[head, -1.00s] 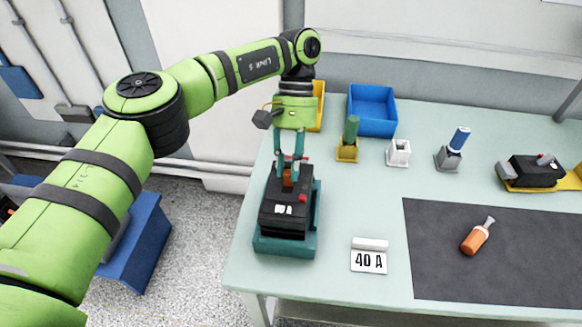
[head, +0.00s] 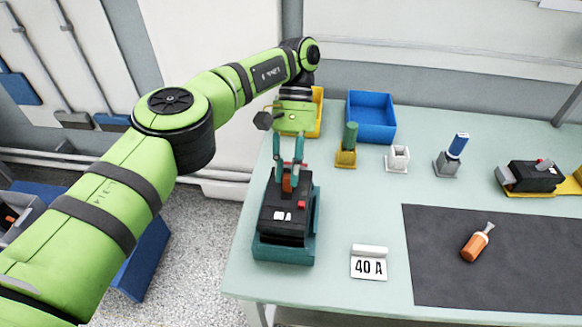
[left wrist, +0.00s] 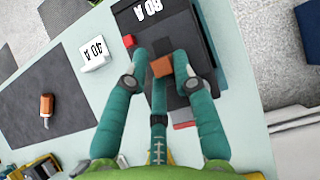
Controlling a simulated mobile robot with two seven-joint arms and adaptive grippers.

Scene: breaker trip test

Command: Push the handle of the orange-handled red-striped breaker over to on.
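The black breaker (head: 272,222) sits on a teal base (head: 285,254) at the left end of the table. Its orange handle (head: 287,184) stands up from the top and also shows in the left wrist view (left wrist: 162,67). A red button is on its face, and a red patch (left wrist: 185,125) shows at its end in the left wrist view. My left gripper (head: 288,178) points down over the breaker. Its fingers lie close against both sides of the handle; the exact contact is hard to see. My right gripper is not in view.
A "40 A" card (head: 368,267) stands right of the breaker. A dark mat (head: 440,280) bears an orange-handled tool (head: 476,243). A second black breaker (head: 535,175) lies at right. A blue bin (head: 371,116) and several small holders stand behind.

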